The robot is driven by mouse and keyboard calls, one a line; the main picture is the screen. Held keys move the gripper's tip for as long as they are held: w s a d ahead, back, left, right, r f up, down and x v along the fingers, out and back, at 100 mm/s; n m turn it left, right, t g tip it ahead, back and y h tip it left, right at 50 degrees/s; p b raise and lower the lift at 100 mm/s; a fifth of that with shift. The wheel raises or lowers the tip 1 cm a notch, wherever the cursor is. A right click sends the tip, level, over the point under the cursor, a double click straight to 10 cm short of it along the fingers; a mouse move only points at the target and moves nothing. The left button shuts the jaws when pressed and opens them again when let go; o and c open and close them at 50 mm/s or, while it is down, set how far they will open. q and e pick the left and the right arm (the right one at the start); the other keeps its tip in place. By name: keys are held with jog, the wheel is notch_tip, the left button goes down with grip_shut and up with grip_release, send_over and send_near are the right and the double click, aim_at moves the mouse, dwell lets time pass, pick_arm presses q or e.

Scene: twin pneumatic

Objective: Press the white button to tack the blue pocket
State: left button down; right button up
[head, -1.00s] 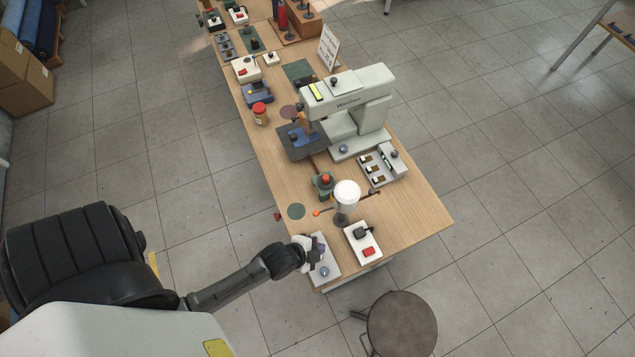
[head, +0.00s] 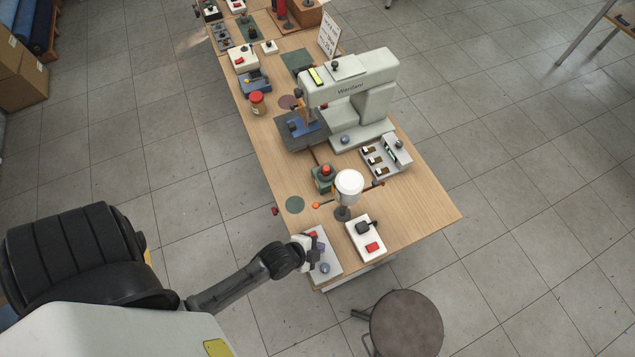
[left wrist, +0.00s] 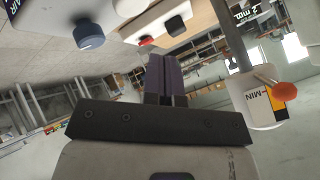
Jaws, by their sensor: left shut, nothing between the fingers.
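My left gripper (head: 309,250) is shut and empty, at the left edge of a pale control box (head: 327,242) at the table's near end. Its dark purple fingers show in the left wrist view (left wrist: 166,78). The box has a blue-grey knob (head: 324,268) and a small red part (head: 313,235); the gripper hides some of its top. In the left wrist view a rounded white part (left wrist: 130,6) is cut by the top edge; I cannot tell if it is the white button. The blue pocket (head: 300,128) lies under the pale sewing machine (head: 347,87). My right gripper is out of view.
A white cylinder (head: 348,186) on a dark post, with orange-ended levers, stands close behind the box. A white box (head: 365,239) with a red button is to the right. A green box with an orange-red button (head: 324,174) is farther back. A round stool (head: 406,328) stands in front.

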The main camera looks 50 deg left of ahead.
pick_arm(q)
jog(key=shift+f+b, duration=0.35)
jog(key=shift+f, duration=1.05)
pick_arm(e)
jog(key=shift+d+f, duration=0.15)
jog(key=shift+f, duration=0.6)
pick_arm(q)
jog(key=shift+f, duration=0.4)
